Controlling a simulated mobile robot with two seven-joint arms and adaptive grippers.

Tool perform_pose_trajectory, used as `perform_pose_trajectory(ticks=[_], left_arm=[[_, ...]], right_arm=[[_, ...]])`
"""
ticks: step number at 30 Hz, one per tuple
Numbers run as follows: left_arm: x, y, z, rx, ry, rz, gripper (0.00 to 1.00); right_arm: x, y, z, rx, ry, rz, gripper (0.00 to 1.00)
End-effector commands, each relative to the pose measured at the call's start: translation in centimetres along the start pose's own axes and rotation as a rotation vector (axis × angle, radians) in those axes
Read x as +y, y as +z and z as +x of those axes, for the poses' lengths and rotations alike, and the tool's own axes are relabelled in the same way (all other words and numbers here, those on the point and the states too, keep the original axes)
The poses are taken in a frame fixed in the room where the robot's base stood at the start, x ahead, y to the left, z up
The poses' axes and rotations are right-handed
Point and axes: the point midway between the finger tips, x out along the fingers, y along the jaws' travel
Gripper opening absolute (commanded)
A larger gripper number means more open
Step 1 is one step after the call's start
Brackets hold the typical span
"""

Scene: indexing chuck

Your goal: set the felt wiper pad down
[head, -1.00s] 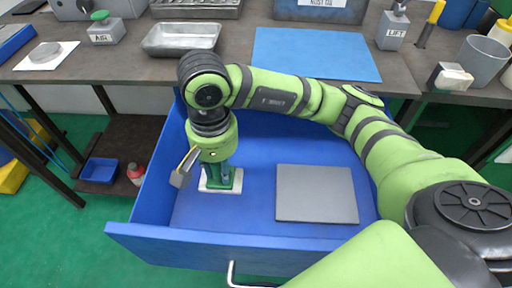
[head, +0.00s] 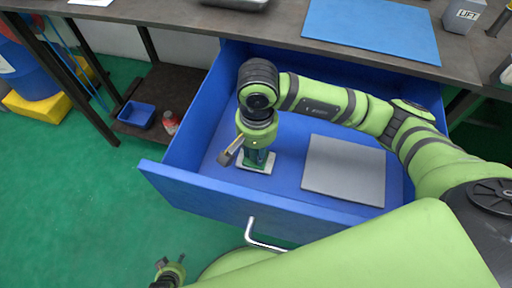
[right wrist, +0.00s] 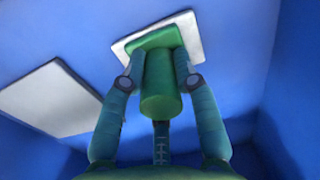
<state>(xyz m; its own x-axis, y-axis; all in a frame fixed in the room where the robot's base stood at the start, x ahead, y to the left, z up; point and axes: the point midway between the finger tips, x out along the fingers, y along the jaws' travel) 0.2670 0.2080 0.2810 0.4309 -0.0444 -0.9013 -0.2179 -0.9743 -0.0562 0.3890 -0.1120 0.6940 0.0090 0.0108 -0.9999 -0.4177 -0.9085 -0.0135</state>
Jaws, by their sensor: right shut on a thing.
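The felt wiper pad has a white base (right wrist: 195,35) and a green grip (right wrist: 160,85). In the head view its white base (head: 246,166) is low inside the blue drawer (head: 210,200), left of a grey plate. My right gripper (head: 258,152) points down over it. In the right wrist view its fingers (right wrist: 158,78) are shut on the green grip from both sides. The base looks flat and close to the drawer floor; I cannot tell whether it touches. My left gripper (head: 171,268) is at the bottom edge of the head view, its fingers apart and empty, outside the drawer.
The grey plate (head: 344,170) lies flat on the drawer floor and also shows in the right wrist view (right wrist: 50,98). The drawer walls surround the gripper. The workbench (head: 285,28) with a blue mat (head: 372,28) is behind. The drawer handle (head: 262,238) sticks out in front.

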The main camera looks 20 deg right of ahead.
Motion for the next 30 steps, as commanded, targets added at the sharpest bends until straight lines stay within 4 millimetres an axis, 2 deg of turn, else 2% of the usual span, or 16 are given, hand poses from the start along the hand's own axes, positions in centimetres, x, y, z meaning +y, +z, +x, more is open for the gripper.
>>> perform_pose_trajectory(ticks=[3, 4, 5, 6, 20, 23, 30], left_arm=[[0.3, 0.7, 0.2, -0.026, 0.004, -0.003, 0.47], [0.4, 0.7, 0.1, -0.031, 0.004, -0.004, 0.47], [0.3, 0.6, 0.0, -0.03, 0.004, -0.004, 0.47], [0.3, 0.6, -0.1, -0.03, 0.004, -0.004, 0.47], [0.1, 0.2, -0.2, -0.011, 0.001, 0.0, 0.47], [0.0, 0.2, 0.0, -0.002, 0.0, 0.002, 0.47], [0.0, 0.2, -0.1, 0.003, 0.0, 0.002, 0.47]], right_arm=[[0.0, 0.0, 0.5, 0.001, -0.001, 0.0, 0.04], [0.0, 0.0, 0.5, 0.0, 0.0, 0.0, 0.34], [0.0, 0.0, 0.3, 0.0, 0.0, 0.0, 0.46], [0.0, 0.0, 0.3, 0.0, 0.0, 0.0, 0.54], [0.0, 0.0, -0.2, -0.001, 0.0, 0.0, 0.54], [-0.1, -0.1, -1.7, 0.004, -0.004, 0.0, 0.54], [-0.1, -0.1, -7.2, 0.005, -0.004, -0.002, 0.54]])
